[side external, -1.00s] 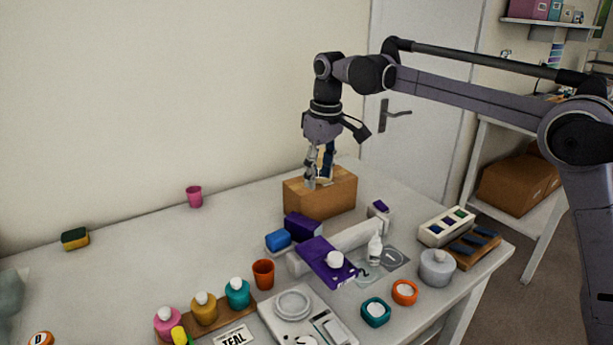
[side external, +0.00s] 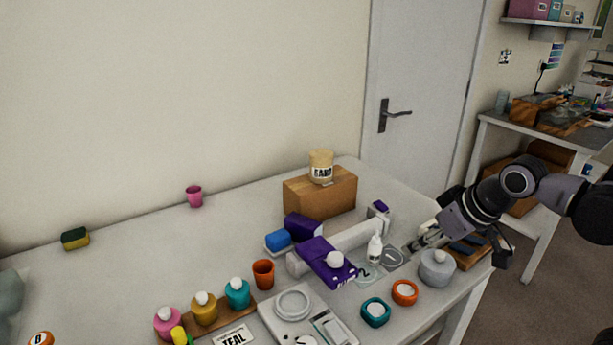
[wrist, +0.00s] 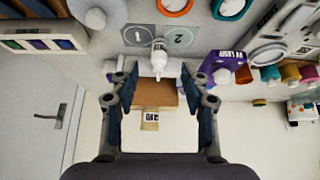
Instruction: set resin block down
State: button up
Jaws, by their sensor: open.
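My gripper (side external: 414,246) is open and empty, low over the right of the table near the circles marked 1 (side external: 393,257) and 2 (side external: 364,274). In the wrist view its two fingers (wrist: 160,76) stand wide apart. A white dropper bottle (side external: 375,250) stands beside the circles; in the wrist view it (wrist: 159,57) appears beyond the gap between the fingers, not gripped. I cannot tell which thing is the resin block.
A tan jar labelled SAND (side external: 320,167) stands on a cardboard box (side external: 320,194). A grey lidded pot (side external: 437,268) and orange jar (side external: 404,292) stand close in front. The table's back left is mostly clear.

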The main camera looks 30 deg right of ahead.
jog(key=shift+s+d+f+t, duration=0.2)
jog(key=shift+s+f+t, duration=0.1)
jog(key=shift+s+f, duration=0.9)
jog(key=shift+c, duration=0.4)
jog(key=shift+w, duration=0.1)
